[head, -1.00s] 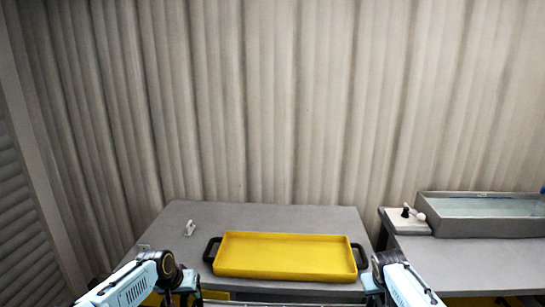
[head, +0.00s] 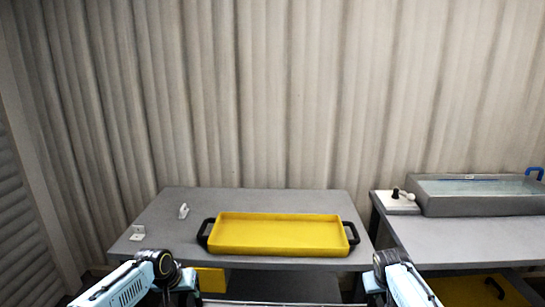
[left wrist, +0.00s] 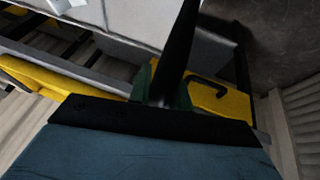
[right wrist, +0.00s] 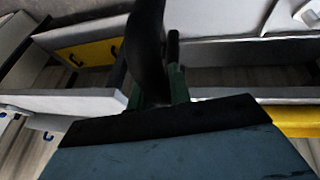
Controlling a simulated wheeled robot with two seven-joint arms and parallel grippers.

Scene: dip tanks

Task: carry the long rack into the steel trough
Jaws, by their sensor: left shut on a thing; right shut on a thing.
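My left gripper (left wrist: 167,92) is shut on a dark bar (left wrist: 181,45), which looks like one handle of the long rack. My right gripper (right wrist: 160,92) is shut on a similar dark bar (right wrist: 148,45). In the head view a thin grey rail (head: 285,303), apparently the rack's upper edge, spans between my arms at the bottom of the picture. The rest of the rack is out of frame, and both fingertips are hidden there. The steel trough (head: 450,207), a grey box with pale liquid, stands on the right table, to the right of my right gripper.
A yellow tray (head: 280,249) with black handles sits on the left grey table (head: 170,230). White fittings (head: 183,211) are on that table. A white block with a black-and-white knob (head: 398,205) stands left of the trough. A gap separates the tables. Yellow panels (head: 470,291) show below.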

